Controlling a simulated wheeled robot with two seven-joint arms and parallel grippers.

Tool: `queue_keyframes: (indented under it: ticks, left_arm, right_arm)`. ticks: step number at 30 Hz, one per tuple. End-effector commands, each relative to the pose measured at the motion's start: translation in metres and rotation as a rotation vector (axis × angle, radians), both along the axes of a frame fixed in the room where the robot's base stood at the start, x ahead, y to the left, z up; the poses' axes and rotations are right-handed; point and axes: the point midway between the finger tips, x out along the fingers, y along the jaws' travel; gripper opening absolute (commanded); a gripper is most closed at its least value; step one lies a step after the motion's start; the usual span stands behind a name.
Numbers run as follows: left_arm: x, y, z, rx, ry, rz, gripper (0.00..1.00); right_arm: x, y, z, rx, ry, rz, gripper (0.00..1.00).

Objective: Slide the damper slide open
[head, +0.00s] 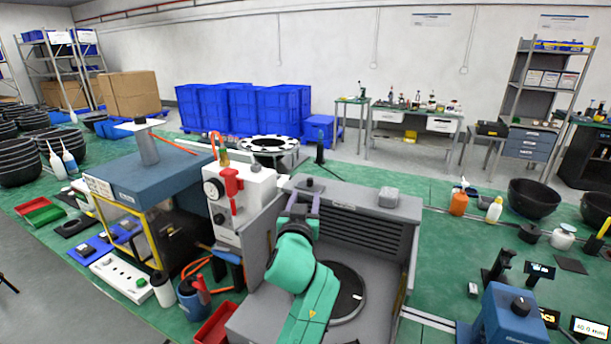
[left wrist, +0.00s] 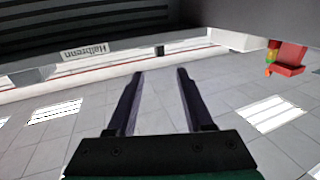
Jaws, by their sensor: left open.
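My left gripper (head: 304,199) is open and empty. Its two purple fingers stand in front of the upper left part of the grey louvred housing (head: 368,228). A small dark knob (head: 310,184) on the housing's top shows just above the fingertips; I cannot tell for sure whether it belongs to the damper slide. In the left wrist view the fingers (left wrist: 160,75) are spread apart with nothing between them. My arm hides part of the housing's front. My right gripper is in neither view.
A white unit with red parts (head: 238,200) stands close on the left of my gripper. A black round plate (head: 346,292) lies beside my forearm. A blue instrument (head: 505,315) stands at lower right.

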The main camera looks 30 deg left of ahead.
Motion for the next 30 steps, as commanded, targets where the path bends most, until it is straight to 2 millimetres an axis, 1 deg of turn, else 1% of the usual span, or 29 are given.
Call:
queue_keyframes:
  ticks: [1,4,6,9,11,14,21,22,23,24,25,26,30]
  left_arm:
    - [0.013,0.006,0.006,0.002,0.002,0.002,0.52]
    - [0.038,0.016,0.005,0.001,0.002,0.002,0.52]
    - [0.054,0.022,0.004,0.001,0.002,0.002,0.52]
    - [0.072,0.029,0.003,0.002,0.001,0.002,0.52]
    - [0.08,0.032,0.002,0.0,0.0,0.002,0.52]
    - [0.087,0.035,0.002,0.0,-0.001,0.001,0.52]
    - [0.088,0.035,0.001,0.0,0.0,0.001,0.52]
    - [0.088,0.035,0.001,0.0,0.0,0.001,0.44]
    - [0.088,0.035,0.001,0.0,0.0,0.001,0.32]
    - [0.088,0.035,0.001,0.0,0.0,0.001,0.17]
    - [0.088,0.035,0.001,0.0,0.0,0.001,0.06]
    - [0.088,0.035,0.001,0.0,0.0,0.001,0.0]
    - [0.088,0.035,0.001,0.0,0.0,0.001,0.0]
  right_arm:
    - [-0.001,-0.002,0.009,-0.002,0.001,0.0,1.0]
    - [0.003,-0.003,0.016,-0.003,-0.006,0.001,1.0]
    - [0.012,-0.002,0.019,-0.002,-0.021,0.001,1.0]
    - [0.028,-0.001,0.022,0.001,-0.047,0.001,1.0]
    - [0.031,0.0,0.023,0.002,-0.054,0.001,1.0]
    - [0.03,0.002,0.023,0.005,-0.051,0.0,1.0]
    - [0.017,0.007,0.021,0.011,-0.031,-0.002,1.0]
    - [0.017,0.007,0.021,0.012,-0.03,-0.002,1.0]
    - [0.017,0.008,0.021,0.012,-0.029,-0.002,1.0]
    - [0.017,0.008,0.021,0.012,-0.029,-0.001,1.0]
    - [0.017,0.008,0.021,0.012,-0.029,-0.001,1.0]
    - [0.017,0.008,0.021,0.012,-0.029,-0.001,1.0]
    - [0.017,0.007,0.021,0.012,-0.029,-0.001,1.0]
